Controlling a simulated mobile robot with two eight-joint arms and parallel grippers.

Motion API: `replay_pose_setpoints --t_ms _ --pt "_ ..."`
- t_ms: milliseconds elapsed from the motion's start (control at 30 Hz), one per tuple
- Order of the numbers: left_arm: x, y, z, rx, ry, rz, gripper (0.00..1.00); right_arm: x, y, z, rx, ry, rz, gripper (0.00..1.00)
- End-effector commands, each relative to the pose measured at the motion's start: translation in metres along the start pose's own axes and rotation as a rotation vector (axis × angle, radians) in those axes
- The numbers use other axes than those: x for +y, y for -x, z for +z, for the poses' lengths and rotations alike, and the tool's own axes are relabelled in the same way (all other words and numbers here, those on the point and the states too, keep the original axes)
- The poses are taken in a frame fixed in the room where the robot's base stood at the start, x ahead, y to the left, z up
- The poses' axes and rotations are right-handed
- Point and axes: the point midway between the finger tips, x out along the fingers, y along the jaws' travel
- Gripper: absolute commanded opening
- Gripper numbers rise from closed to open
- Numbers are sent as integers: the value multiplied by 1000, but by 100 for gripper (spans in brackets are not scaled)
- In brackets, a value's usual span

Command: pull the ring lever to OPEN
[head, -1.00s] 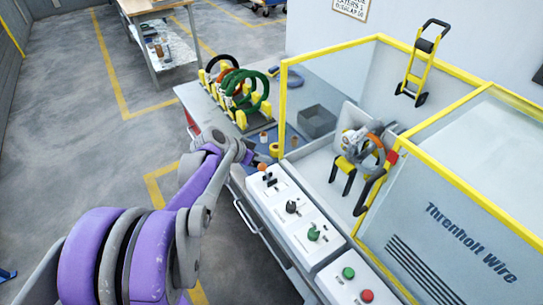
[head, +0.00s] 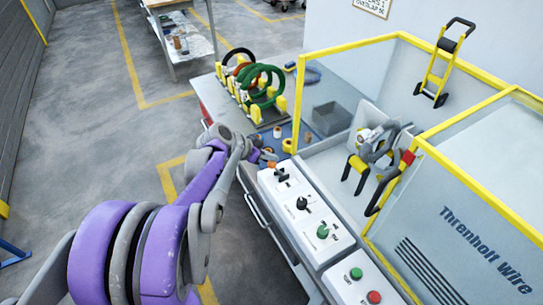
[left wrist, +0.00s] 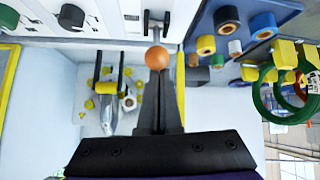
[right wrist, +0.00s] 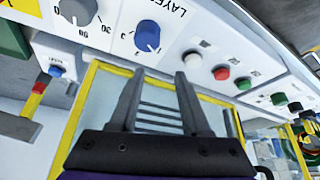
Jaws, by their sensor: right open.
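The ring lever, with an orange ball knob (head: 271,164), stands at the far end of the white control panel (head: 299,229). My left gripper (head: 262,158) is at this knob. In the left wrist view the orange ball (left wrist: 158,57) sits at the fingertips of my left gripper (left wrist: 163,68), whose fingers are close together around it. The lever's slot shows just beyond. The grey wrapping ring (head: 380,149) stands inside the yellow-framed machine. My right gripper (right wrist: 158,80) is open and empty in the right wrist view, below a panel with knobs and buttons.
A black knob (head: 302,203) and a green knob (head: 322,231) sit nearer on the same panel. Green and red buttons (head: 374,297) are at the front. Coils on a yellow-post rack (head: 255,112) stand behind. A grey bin (head: 333,118) is inside the machine.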

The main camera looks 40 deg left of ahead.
Motion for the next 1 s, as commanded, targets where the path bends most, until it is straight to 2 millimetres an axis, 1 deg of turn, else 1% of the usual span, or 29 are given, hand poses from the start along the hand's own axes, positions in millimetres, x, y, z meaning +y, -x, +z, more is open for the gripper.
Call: replay_pose_setpoints --t_ms 33,167,267,367,400,500,700,833,1000 --pt "0 0 5 -10 -3 0 0 0 0 0 0 0 0 47" --pt "2 -1 -3 -10 -4 1 0 0 3 -3 2 0 0 47" --pt "4 -2 -19 -6 -6 2 0 0 10 -10 8 0 0 47" --pt "8 -5 -44 -1 -5 2 0 0 20 -20 17 0 0 47" --pt "8 0 -45 -1 -1 -2 0 0 20 -21 18 0 0 47" --pt "5 25 -34 -3 3 -6 0 0 17 -18 15 0 0 47" --pt "4 65 -24 -2 3 -5 0 0 17 -17 14 0 0 47" --pt "3 81 -21 -2 1 -3 0 0 17 -17 14 0 0 47" --pt "3 90 -20 -1 1 -1 0 0 17 -17 15 0 0 47"
